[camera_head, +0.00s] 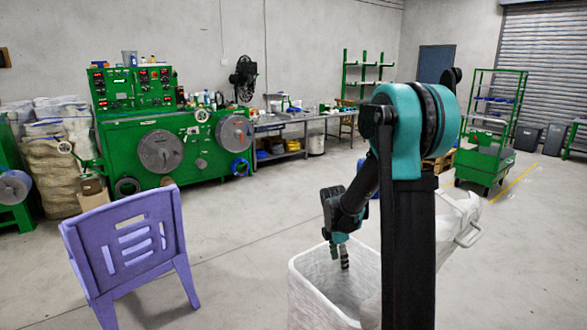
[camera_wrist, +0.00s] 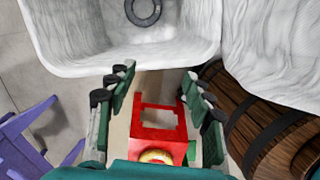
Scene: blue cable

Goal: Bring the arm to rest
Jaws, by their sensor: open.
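My arm (camera_head: 408,140) reaches forward and down over a white bin in the head view. My gripper (camera_head: 340,257) hangs at the bin's mouth, pointing down. In the wrist view my gripper (camera_wrist: 163,85) has its two fingers spread apart with nothing held between them. The white bin (camera_wrist: 70,66) lies ahead of the fingertips there, and its rim also shows in the head view (camera_head: 296,275). A dark grey ring (camera_wrist: 142,12) lies on the bin's floor at the top edge of the wrist view. The blue cable cannot be made out for sure.
A purple chair (camera_head: 130,250) stands left of the bin. A brown barrel (camera_wrist: 262,115) is right of my fingers, and a red frame (camera_wrist: 158,125) shows between them, lower down. A green machine (camera_head: 170,150) stands at the back. The middle floor is clear.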

